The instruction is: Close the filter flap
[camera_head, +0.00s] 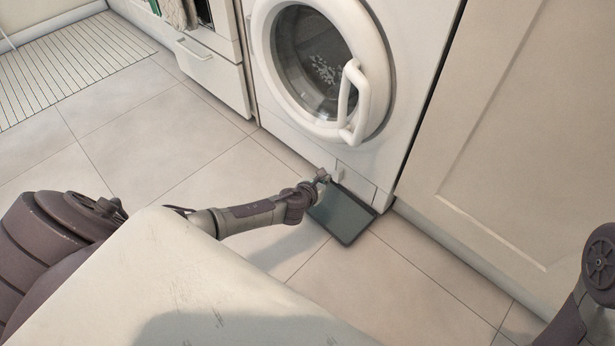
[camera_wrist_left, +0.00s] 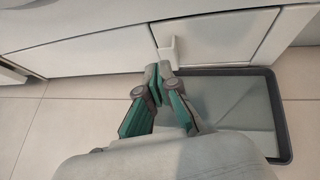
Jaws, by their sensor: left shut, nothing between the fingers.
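The filter flap (camera_head: 357,184) is a white panel low on the washer's front, to the right of a seam. In the left wrist view the flap (camera_wrist_left: 218,42) looks about flush with the front, with thin dark seams around it. A small white tab (camera_wrist_left: 171,52) sticks out at its left edge. My left gripper (camera_head: 322,176) is at the flap's left side, low over the floor. In the left wrist view its fingertips (camera_wrist_left: 159,70) are together and empty, just below the tab; I cannot tell if they touch it. My right gripper is out of view.
A dark-rimmed shallow tray (camera_head: 343,214) lies on the tiled floor below the flap. The washer's round door (camera_head: 322,72) with its white handle is above. A cabinet (camera_head: 530,130) stands to the right. A striped mat (camera_head: 70,68) lies far left.

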